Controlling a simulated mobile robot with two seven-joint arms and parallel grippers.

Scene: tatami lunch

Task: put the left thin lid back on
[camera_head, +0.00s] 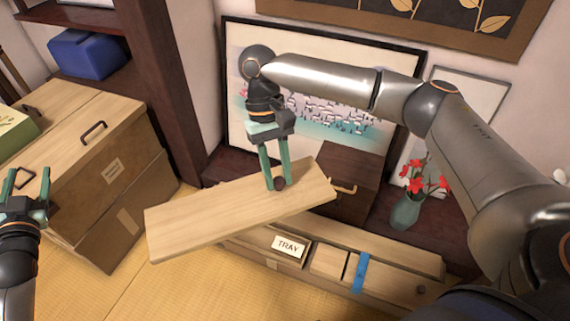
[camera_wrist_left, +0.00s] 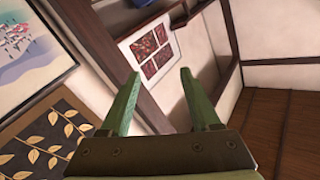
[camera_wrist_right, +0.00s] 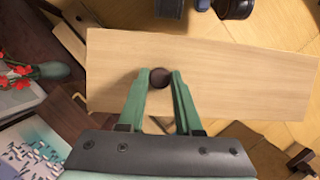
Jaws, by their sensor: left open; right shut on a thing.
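The thin lid (camera_head: 200,222) is a long pale wooden board with a small dark round knob (camera_wrist_right: 160,78). My right gripper (camera_head: 274,185) is shut on that knob and holds the lid in the air, slanted, above the left part of a long low wooden box (camera_head: 400,258). The lid hides much of that part of the box. A TRAY label (camera_head: 289,246) shows near the box's middle. Another pale lid (camera_head: 395,285) with a dark knob lies at its right end. My left gripper (camera_head: 30,185) is open and empty at the far left, away from the box.
A blue strip (camera_head: 360,272) lies across the low box. A dark wooden box (camera_head: 350,175) with a handle and a vase with red flowers (camera_head: 405,212) stand behind it. A large wooden chest (camera_head: 70,150) is at left. Framed pictures (camera_head: 240,80) lean at the back.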

